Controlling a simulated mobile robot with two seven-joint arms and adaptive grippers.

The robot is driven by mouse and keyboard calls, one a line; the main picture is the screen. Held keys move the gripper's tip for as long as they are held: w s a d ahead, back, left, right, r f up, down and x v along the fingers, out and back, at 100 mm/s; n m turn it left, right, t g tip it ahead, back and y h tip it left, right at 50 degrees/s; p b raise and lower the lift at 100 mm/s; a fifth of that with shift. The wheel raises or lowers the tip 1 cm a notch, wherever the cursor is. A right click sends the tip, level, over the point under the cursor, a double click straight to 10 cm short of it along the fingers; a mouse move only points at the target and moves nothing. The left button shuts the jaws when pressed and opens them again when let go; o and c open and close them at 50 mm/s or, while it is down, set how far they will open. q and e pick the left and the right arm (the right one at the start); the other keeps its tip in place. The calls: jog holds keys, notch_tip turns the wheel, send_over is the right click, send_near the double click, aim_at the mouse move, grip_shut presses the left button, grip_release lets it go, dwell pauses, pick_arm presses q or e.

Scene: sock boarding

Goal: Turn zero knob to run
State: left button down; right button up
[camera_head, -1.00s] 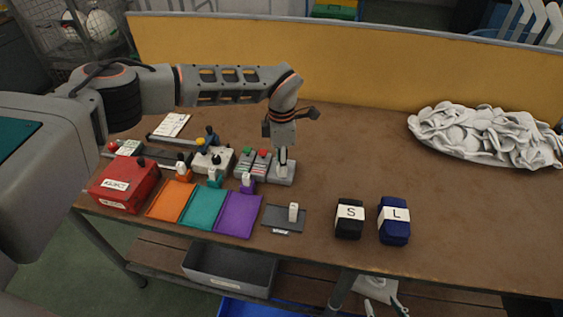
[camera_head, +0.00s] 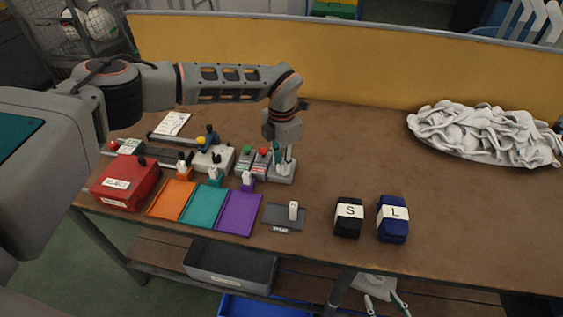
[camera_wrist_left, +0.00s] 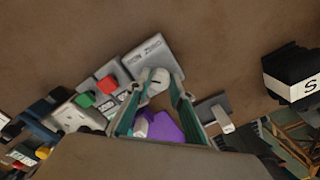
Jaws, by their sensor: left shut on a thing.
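The zero knob (camera_wrist_left: 154,82) is a pale round knob with a dark mark, on a small grey box (camera_wrist_left: 142,58). In the head view the box (camera_head: 280,180) stands at the right end of the row of devices. My left gripper (camera_head: 286,160) points down over it. In the left wrist view its two teal fingers (camera_wrist_left: 153,92) are on either side of the knob, shut on it. The lettering on the box is too small to read. My right gripper (camera_head: 385,306) shows at the bottom edge, below the table front, with its fingers apart and empty.
Beside the knob box stand grey boxes with green and red buttons (camera_head: 262,155). In front lie orange (camera_head: 171,199), teal (camera_head: 203,206) and purple (camera_head: 239,214) mats. A red box (camera_head: 125,184) is at left, black S (camera_head: 348,222) and blue L (camera_head: 392,224) bundles at right.

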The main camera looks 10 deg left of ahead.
pick_arm(q)
jog(key=c, duration=1.8)
grip_release()
notch_tip(320, 180, up, 12)
jog(key=shift+r, duration=0.1)
